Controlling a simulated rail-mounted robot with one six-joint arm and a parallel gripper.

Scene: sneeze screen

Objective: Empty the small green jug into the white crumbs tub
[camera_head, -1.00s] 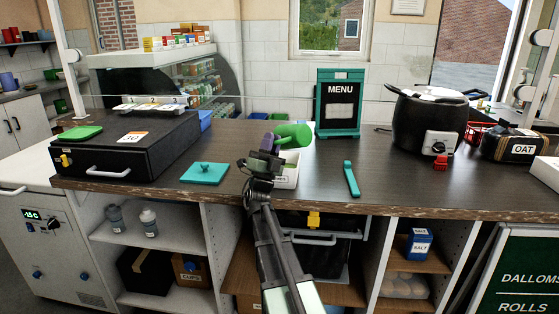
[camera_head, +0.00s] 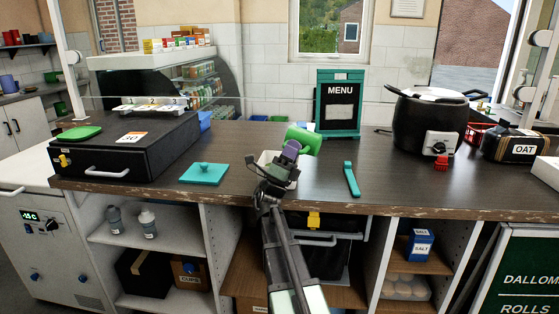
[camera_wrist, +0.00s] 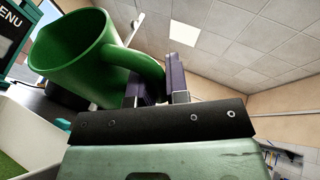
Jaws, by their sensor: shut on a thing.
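The small green jug (camera_head: 306,137) is held tilted above the back right of the white tub. In the wrist view the jug (camera_wrist: 75,62) shows its open mouth toward the upper left, and no contents show in the visible part of its inside. My gripper (camera_head: 288,153) is shut on the jug's handle, with its purple fingers (camera_wrist: 157,82) around it. The white crumbs tub (camera_head: 265,157) stands on the counter, partly hidden behind my gripper. Its pale wall shows at the lower left of the wrist view (camera_wrist: 32,130), with something green inside.
A teal lid (camera_head: 204,174) lies left of the tub and a teal bar-shaped object (camera_head: 351,179) lies to its right. The menu stand (camera_head: 338,104) is behind the jug. A black cooker (camera_head: 427,120) stands at right, a black case (camera_head: 125,150) at left.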

